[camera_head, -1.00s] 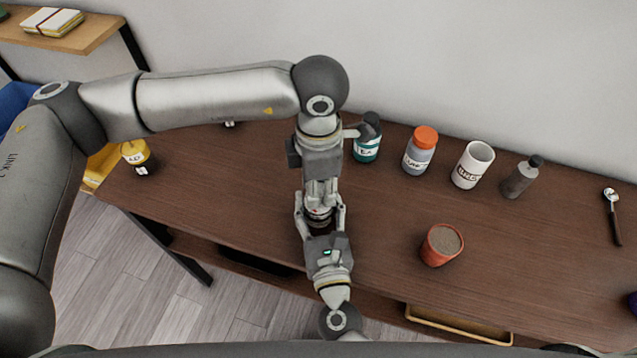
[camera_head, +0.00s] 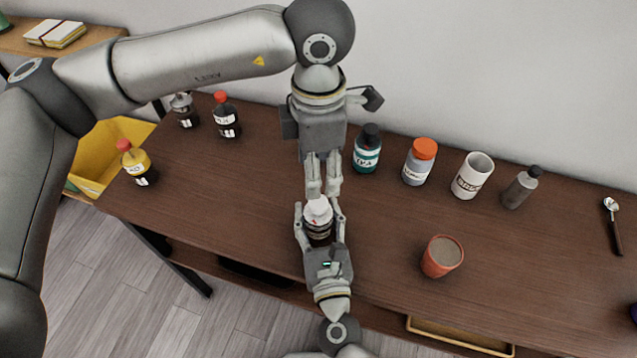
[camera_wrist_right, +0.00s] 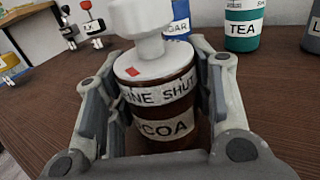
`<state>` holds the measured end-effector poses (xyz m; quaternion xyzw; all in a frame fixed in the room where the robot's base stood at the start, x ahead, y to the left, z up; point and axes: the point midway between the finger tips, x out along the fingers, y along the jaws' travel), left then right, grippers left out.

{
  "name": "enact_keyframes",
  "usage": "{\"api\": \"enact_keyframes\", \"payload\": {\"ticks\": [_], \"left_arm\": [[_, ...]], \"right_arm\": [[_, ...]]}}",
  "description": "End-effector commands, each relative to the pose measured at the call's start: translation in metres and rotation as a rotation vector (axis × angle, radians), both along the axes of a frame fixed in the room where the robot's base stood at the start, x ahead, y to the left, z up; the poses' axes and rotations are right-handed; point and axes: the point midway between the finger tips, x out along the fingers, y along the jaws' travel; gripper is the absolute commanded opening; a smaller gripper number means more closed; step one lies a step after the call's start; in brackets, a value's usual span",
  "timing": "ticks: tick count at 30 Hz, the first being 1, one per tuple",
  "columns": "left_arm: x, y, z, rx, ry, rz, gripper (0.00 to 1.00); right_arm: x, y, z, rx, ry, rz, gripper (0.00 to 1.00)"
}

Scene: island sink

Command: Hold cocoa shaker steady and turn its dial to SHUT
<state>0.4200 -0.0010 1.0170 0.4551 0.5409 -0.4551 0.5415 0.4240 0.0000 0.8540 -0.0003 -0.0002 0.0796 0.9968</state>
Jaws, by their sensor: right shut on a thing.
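The cocoa shaker (camera_head: 319,231) is a dark brown jar with a white dial top and a round knob. It stands upright near the table's front edge. My right gripper (camera_head: 319,218) is shut around its body from the front. In the right wrist view the shaker (camera_wrist_right: 160,128) shows a "COCOA" label. Above that a band reads "INE" and "SHUT", its left end cut off. A red mark on the white dial (camera_wrist_right: 158,65) sits above "INE", left of "SHUT". My left gripper (camera_head: 323,188) is above and behind the knob, fingers slightly apart with nothing visible between them.
Behind stand a teal tea jar (camera_head: 367,150), an orange-lidded jar (camera_head: 419,163), a white mug (camera_head: 472,176) and a grey bottle (camera_head: 520,187). A terracotta cup (camera_head: 441,257) is to the right. A yellow bottle (camera_head: 137,163) and dark bottles (camera_head: 226,117) stand left. The table between is clear.

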Motion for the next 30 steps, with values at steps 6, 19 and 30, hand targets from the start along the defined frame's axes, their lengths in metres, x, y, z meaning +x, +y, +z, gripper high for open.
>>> {"api": "enact_keyframes", "payload": {"ticks": [6, 19, 30], "left_arm": [[0.001, 0.0, 0.027, -0.001, -0.001, 0.001, 0.53], [0.0, 0.0, 0.032, 0.0, 0.0, 0.001, 0.53], [0.0, 0.0, 0.032, 0.0, 0.0, 0.0, 0.53]], "right_arm": [[0.0, 0.0, 0.0, 0.0, 0.0, 0.0, 0.23], [0.0, 0.0, 0.0, 0.0, 0.0, -0.001, 0.23], [0.0, 0.0, 0.0, 0.0, 0.0, 0.0, 0.75]]}}
